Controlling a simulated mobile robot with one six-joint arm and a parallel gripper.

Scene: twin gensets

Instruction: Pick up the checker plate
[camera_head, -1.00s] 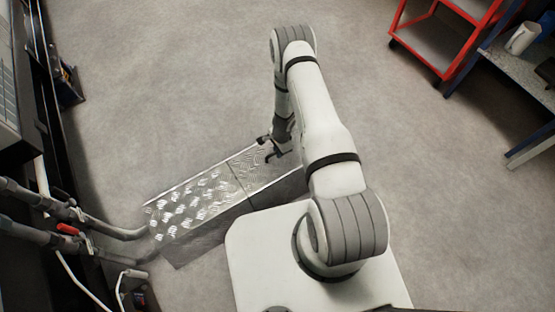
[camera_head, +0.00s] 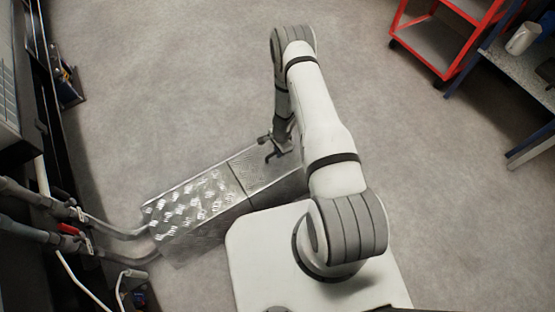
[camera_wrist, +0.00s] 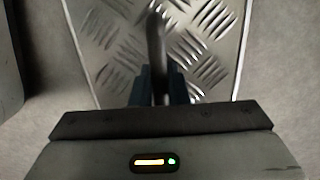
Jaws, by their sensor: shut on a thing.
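The checker plate (camera_head: 195,200) is a long metal plate with a bright raised tread pattern, low by the floor left of my base in the head view. A dark seam crosses it, and its right end passes behind my arm. My gripper (camera_head: 274,148) is at the plate's right part. In the wrist view, the plate's tread (camera_wrist: 105,35) lies beneath the gripper. A dark upright bar (camera_wrist: 156,45), which looks like a handle, stands between the fingers (camera_wrist: 160,85). My gripper is shut on it. The fingertips are partly hidden by the gripper body.
Grey pipes (camera_head: 115,232) with a red valve lever (camera_head: 68,229) run close to the plate's left end. A red cart (camera_head: 430,45) and a workbench (camera_head: 520,75) with a white mug (camera_head: 522,38) stand at the upper right. The middle floor is open.

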